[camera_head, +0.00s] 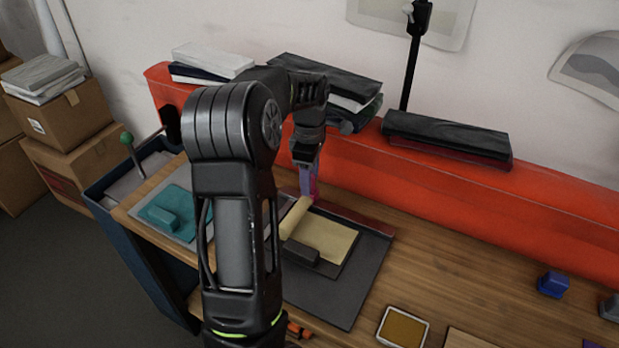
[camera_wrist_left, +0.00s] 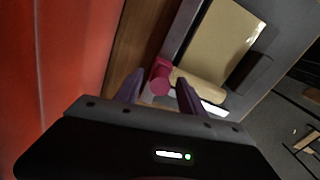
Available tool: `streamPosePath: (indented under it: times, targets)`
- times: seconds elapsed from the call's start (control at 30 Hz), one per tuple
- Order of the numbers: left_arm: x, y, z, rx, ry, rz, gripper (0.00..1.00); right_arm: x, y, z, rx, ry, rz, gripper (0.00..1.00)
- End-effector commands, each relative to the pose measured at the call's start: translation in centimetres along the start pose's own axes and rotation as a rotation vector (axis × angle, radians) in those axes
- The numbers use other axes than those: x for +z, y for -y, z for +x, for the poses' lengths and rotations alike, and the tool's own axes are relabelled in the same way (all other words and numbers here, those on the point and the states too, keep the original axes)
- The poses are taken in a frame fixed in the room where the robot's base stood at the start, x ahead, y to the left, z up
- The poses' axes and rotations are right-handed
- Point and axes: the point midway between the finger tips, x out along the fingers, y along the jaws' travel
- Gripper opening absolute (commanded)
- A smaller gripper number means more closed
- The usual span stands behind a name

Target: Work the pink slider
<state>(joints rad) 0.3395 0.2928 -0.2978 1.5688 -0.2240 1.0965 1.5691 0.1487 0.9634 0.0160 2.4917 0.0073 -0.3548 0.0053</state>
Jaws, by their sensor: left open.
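The pink slider (camera_wrist_left: 160,73) shows in the left wrist view as a small pink knob beside the end of a tan roller (camera_wrist_left: 200,86). In the head view only a bit of the pink slider (camera_head: 315,187) shows behind my fingers. My left gripper (camera_head: 308,184) points down at it, open. In the wrist view its two purple fingers (camera_wrist_left: 160,80) stand on either side of the knob, apart; whether either touches it I cannot tell. The roller lies by a tan sheet (camera_head: 330,238) on a dark board (camera_head: 365,272). My right gripper is not in view.
A red-orange ledge (camera_head: 440,195) runs behind the wooden bench (camera_head: 440,260). A dark block (camera_head: 302,252) sits on the tan sheet's near edge. A teal pad (camera_head: 185,203) lies left, an ochre pad (camera_head: 403,328) at the front, a blue block (camera_head: 553,284) right.

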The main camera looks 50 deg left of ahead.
Motion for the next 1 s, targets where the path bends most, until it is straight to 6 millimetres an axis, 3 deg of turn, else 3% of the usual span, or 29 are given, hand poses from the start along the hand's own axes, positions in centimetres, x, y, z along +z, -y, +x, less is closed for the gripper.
streamPosePath:
  times: [0.5, 1.0]
  targets:
    - [0.0, -0.1, -7.0, 0.002, 0.0, 0.0, 0.47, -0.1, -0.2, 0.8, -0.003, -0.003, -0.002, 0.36]
    - [0.0, 0.0, -7.6, 0.001, 0.0, 0.0, 0.47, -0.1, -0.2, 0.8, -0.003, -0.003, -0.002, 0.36]
